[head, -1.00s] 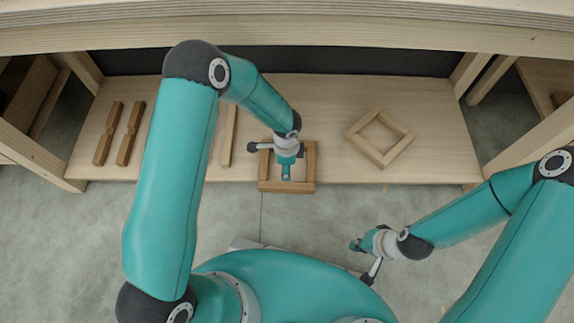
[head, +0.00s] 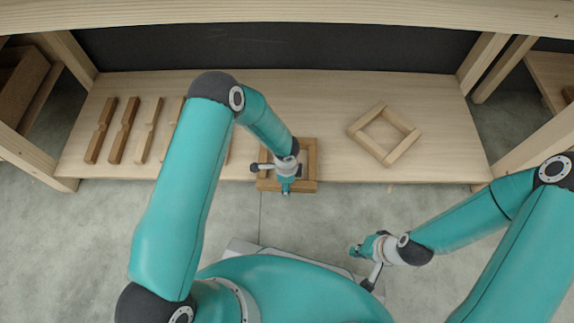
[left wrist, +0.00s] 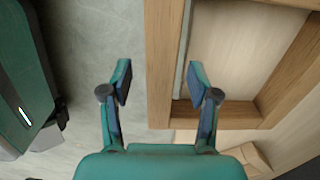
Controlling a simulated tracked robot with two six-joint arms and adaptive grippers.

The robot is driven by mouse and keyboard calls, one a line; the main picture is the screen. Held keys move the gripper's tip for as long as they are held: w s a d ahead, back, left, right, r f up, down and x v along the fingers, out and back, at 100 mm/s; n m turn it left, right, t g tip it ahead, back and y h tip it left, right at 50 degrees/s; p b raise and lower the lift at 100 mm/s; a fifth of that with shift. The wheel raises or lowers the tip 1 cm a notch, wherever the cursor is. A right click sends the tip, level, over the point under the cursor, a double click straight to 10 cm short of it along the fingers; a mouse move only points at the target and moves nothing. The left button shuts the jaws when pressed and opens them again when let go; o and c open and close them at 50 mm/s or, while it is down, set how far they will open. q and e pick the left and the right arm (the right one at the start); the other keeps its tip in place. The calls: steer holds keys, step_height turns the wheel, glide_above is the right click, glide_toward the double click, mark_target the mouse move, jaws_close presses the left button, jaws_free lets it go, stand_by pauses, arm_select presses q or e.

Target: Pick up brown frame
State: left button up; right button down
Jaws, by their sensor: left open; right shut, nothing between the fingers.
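The brown frame (head: 310,172) is a square wooden frame lying at the front edge of the low shelf, partly hidden by my left arm. My left gripper (head: 286,187) is over its near side. In the left wrist view my left gripper (left wrist: 161,84) is open, with one finger on each side of a bar of the brown frame (left wrist: 160,50). One finger is over the floor, the other over the frame's opening. My right gripper (head: 357,250) is shut and empty, over the floor away from the frame.
A paler square frame (head: 384,134) lies turned on the shelf (head: 445,140) to the right. Several notched wooden bars (head: 124,130) lie at the left. Wooden posts (head: 490,65) flank the shelf, and a beam (head: 330,50) crosses above it. Grey floor is clear in front.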

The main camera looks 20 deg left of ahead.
arm_select(q)
step_height(320, 180, down, 2)
steer(key=shift+f, duration=0.1)
jaws_close()
arm_select(e)
steer(key=shift+f, duration=0.45)
